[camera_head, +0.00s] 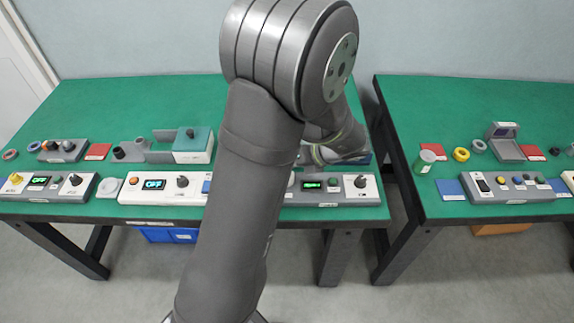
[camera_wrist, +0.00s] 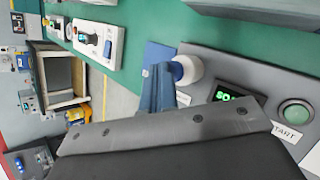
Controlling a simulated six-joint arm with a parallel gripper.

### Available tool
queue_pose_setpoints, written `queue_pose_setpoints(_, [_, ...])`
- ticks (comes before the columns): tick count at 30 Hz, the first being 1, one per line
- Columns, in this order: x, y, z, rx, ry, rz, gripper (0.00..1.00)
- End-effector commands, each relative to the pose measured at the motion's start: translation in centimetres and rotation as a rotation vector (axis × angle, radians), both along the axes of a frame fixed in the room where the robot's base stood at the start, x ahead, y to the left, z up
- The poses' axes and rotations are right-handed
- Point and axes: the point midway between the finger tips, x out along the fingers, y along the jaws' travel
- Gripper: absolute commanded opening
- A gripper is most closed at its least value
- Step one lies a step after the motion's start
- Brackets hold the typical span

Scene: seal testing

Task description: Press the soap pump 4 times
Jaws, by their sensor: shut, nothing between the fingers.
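In the wrist view, a grey control panel (camera_wrist: 215,72) carries a short white cylinder (camera_wrist: 190,66) with a blue face, a green-lit display (camera_wrist: 232,95) and a pale green round button (camera_wrist: 296,113) by a START label. The cylinder may be the soap pump; I cannot tell for sure. My gripper (camera_wrist: 160,72) is shut and empty, its bluish fingers just left of the cylinder. Whether they touch is unclear. In the head view the gripper is hidden behind my arm; a panel with a green display (camera_head: 320,185) shows beside it.
The green table (camera_head: 130,100) holds several panels, including one with a display reading OFF (camera_head: 153,184), and a teal-topped box (camera_head: 193,145). A second table (camera_head: 440,100) stands to the right across a gap.

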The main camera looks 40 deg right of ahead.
Motion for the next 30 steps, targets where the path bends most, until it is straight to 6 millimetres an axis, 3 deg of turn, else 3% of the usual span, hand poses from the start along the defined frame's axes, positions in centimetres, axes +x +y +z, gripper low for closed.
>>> queue_pose_setpoints(10, [0.0, 0.0, 0.2, 0.0, 0.001, 0.001, 0.0])
queue_pose_setpoints(22, [0.0, 0.0, 2.3, 0.0, 0.001, 0.001, 0.0])
queue_pose_setpoints(30, [0.0, 0.0, 2.5, 0.001, 0.0, 0.001, 0.0])
